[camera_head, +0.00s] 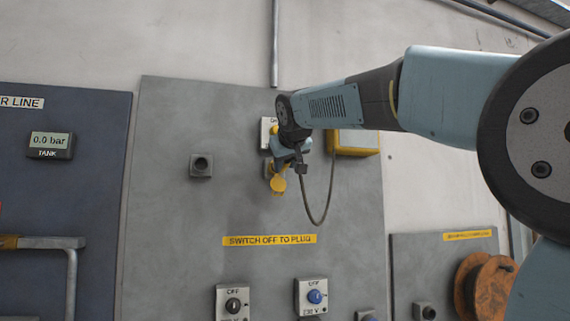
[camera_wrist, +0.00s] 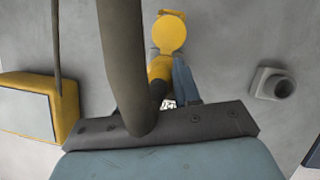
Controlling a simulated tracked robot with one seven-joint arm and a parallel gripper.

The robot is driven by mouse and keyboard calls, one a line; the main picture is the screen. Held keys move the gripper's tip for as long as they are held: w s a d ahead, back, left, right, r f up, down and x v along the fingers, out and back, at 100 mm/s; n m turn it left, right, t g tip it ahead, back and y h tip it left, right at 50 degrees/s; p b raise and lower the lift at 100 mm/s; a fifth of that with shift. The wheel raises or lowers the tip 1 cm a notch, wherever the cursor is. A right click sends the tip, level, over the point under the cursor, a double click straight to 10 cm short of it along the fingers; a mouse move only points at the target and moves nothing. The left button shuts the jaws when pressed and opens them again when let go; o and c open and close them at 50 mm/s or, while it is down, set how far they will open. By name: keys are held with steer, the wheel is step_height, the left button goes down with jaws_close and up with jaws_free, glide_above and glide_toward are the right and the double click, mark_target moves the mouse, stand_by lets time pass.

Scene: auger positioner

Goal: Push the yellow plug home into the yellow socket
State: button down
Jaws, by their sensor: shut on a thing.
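The yellow plug (camera_wrist: 159,68) shows in the wrist view, its black rear end toward me and its cable crossing the picture in front. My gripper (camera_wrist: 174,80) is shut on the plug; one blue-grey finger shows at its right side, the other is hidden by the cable. The yellow socket's round lid (camera_wrist: 170,34) shows just beyond the plug; in the head view it is the yellow disc (camera_head: 278,184) below my gripper (camera_head: 279,162). The socket's mouth is hidden behind the plug and lid. I cannot tell how deep the plug sits, or whether it touches the socket.
A yellow box (camera_head: 354,142) is on the panel to the right, with the cable looping down nearby. A grey socket (camera_head: 201,166) is to the left. Below are a "SWITCH OFF TO PLUG" label (camera_head: 269,240) and two rotary switches (camera_head: 232,302) (camera_head: 312,297). The panel between is bare.

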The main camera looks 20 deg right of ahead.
steer(key=shift+w+d, duration=0.1)
steer(key=shift+w, duration=1.55)
stand_by(0.3)
steer(key=c, duration=0.7)
jaws_free()
steer(key=v, duration=1.3)
steer(key=shift+s, duration=0.35)
steer(key=s+f+g, duration=0.2)
steer(key=s+f, duration=0.4)
steer(key=f, duration=0.9)
steer(key=s+f+m+g+y, duration=0.1)
steer(key=s+f+g, duration=0.2)
steer(key=s+f, duration=0.4)
steer(key=s+f+m+g+y, duration=0.1)
steer(key=s+f, duration=0.5)
steer(key=f, duration=1.7)
steer(key=shift+s+d+f+g, duration=0.1)
steer(key=shift+d+g, duration=0.1)
steer(key=shift+g, duration=0.25)
steer(key=shift+s+d+f+g, duration=0.1)
steer(key=shift+d+f+g, duration=0.1)
steer(key=shift+g, duration=0.25)
